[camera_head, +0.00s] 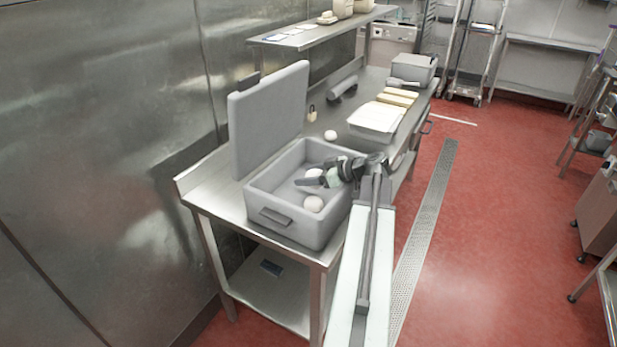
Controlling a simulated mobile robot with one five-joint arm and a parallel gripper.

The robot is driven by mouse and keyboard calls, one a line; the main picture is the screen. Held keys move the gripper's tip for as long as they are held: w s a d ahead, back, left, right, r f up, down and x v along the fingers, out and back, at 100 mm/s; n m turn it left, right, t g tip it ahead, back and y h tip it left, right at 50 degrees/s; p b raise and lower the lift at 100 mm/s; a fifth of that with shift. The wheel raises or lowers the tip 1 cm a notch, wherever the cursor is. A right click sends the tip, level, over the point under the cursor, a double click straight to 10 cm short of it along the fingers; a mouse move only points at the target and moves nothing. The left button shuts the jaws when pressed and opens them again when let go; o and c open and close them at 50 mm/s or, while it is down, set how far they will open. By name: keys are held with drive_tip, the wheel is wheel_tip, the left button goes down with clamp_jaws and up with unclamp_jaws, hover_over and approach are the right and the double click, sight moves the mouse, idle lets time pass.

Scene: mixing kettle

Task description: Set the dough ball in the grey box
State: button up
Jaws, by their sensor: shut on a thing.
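The grey box (270,217) stands on the near end of the steel table with its lid (268,115) raised upright at the back left. My gripper (312,181) is over the box's opening, shut on a white dough ball (314,174) that is partly hidden by the jaws. Another dough ball (313,204) lies inside the box near the front wall. A third white ball (330,135) lies on the table behind the box. Whether the held ball touches the box floor, I cannot tell.
A white tray (375,121), yellowish blocks (397,97) and a smaller grey box (413,68) stand farther along the table (214,190). A grey cylinder (343,87) lies near the back. A raised shelf (318,30) runs above the table's rear.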

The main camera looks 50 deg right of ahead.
drive_tip(key=shift+s+a+f, duration=0.2)
drive_tip(key=shift+f, duration=0.3)
drive_tip(key=shift+s+a, duration=0.1)
drive_tip(key=o, duration=1.5)
drive_tip(key=shift+a, duration=0.1)
drive_tip(key=shift+r, duration=0.35)
drive_tip(key=p+v, duration=0.2)
drive_tip(key=v, duration=0.2)
drive_tip(key=p+v, duration=0.2)
drive_tip(key=v, duration=0.2)
drive_tip(key=p+v, duration=0.2)
drive_tip(key=v, duration=0.2)
drive_tip(key=shift+w+d+r, duration=0.3)
drive_tip(key=shift+d+r, duration=0.05)
drive_tip(key=shift+d, duration=0.05)
